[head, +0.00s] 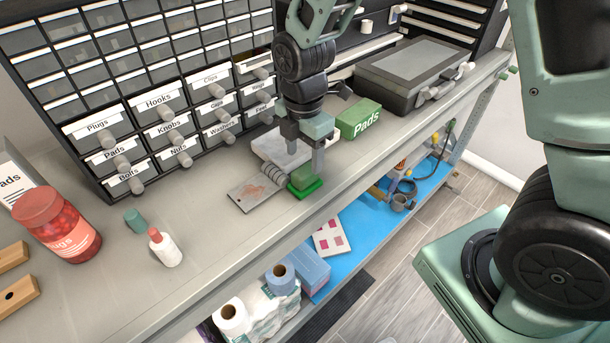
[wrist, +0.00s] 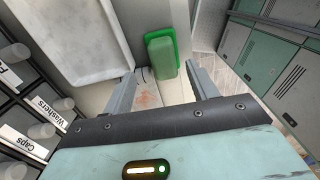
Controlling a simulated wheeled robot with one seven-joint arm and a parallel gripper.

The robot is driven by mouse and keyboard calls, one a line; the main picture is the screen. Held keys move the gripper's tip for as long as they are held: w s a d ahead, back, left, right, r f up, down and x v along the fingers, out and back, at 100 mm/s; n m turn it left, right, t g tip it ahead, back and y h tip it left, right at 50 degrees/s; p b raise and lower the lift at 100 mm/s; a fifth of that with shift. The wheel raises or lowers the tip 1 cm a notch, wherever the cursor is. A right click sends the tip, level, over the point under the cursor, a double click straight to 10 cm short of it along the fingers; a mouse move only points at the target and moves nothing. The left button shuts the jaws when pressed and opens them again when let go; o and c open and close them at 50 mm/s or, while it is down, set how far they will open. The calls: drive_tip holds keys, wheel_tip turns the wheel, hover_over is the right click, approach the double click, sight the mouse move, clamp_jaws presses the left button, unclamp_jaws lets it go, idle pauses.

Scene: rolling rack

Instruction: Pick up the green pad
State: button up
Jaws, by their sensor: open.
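The green pad (head: 305,190) lies on the grey workbench near its front edge. It has a bright green base and a duller green block on top. In the wrist view the green pad (wrist: 162,55) sits ahead of my gripper (wrist: 162,80), roughly centred between the fingers. In the head view my open gripper (head: 305,162) points down just over the pad, one finger at its far side and one at its right. I cannot tell whether the fingers touch it.
A stained metal plate (head: 256,194) with a hinge lies left of the pad. A pale tray (head: 275,147) is behind it. A green box labelled Pads (head: 358,119) and a grey case (head: 412,72) stand to the right. Labelled drawers (head: 165,115) line the back.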

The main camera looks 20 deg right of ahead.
sight(305, 170)
drive_tip(key=f, duration=0.1)
drive_tip(key=f+p, duration=0.2)
drive_tip(key=f, duration=0.1)
drive_tip(key=shift+s+f, duration=0.1)
drive_tip(key=shift+s, duration=0.2)
drive_tip(key=shift+f, duration=0.55)
drive_tip(key=c, duration=1.2)
drive_tip(key=shift+r+b, duration=1.15)
drive_tip(key=shift+r, duration=3.9)
drive_tip(key=o, duration=0.3)
drive_tip(key=shift+c, duration=0.4)
